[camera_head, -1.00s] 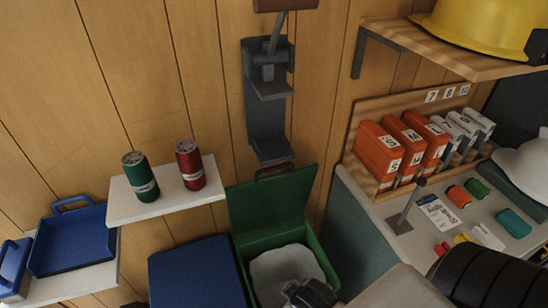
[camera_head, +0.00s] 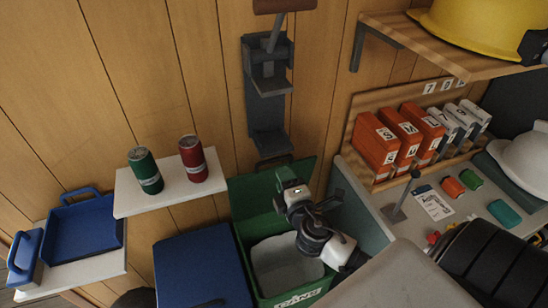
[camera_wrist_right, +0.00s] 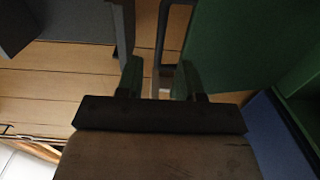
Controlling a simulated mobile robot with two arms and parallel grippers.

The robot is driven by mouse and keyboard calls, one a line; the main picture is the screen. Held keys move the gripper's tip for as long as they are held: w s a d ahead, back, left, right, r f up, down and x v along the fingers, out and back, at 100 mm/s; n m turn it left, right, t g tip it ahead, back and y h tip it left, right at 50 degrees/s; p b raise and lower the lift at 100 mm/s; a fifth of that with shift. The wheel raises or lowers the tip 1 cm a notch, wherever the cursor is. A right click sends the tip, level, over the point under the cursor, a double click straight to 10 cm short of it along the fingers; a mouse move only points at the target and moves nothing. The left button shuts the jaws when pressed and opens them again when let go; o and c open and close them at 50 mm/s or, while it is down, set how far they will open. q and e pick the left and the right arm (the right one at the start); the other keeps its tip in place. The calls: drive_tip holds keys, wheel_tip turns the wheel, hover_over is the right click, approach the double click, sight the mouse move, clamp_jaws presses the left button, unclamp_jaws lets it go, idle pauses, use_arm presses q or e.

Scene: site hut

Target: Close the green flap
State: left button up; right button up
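The green flap (camera_head: 250,200) stands open, tilted up against the wall, hinged at the back of the green bin (camera_head: 240,256). A dark handle (camera_head: 275,160) is on its top edge. A pale lining shows inside the bin. My right gripper (camera_head: 292,183) is in front of the flap's right part. In the right wrist view the two fingertips (camera_wrist_right: 158,75) are apart, with a dark bar, seemingly the handle (camera_wrist_right: 163,35), between or just beyond them; contact cannot be told. The flap (camera_wrist_right: 245,40) is beside them there. My left gripper is not in view.
A blue bin (camera_head: 200,275) stands left of the green one. A white shelf (camera_head: 170,195) holds a green and a red can. A grey wall bracket (camera_head: 267,95) hangs above the flap. A worktop (camera_head: 395,200) with orange cases is at right.

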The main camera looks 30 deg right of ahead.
sight(274, 160)
drive_tip(key=p+x, duration=0.1)
drive_tip(key=x, duration=0.6)
drive_tip(key=shift+w+d+p, duration=0.15)
drive_tip(key=shift+w+p, duration=0.15)
drive_tip(key=shift+w, duration=0.1)
drive_tip(key=shift+c, duration=0.2)
clamp_jaws()
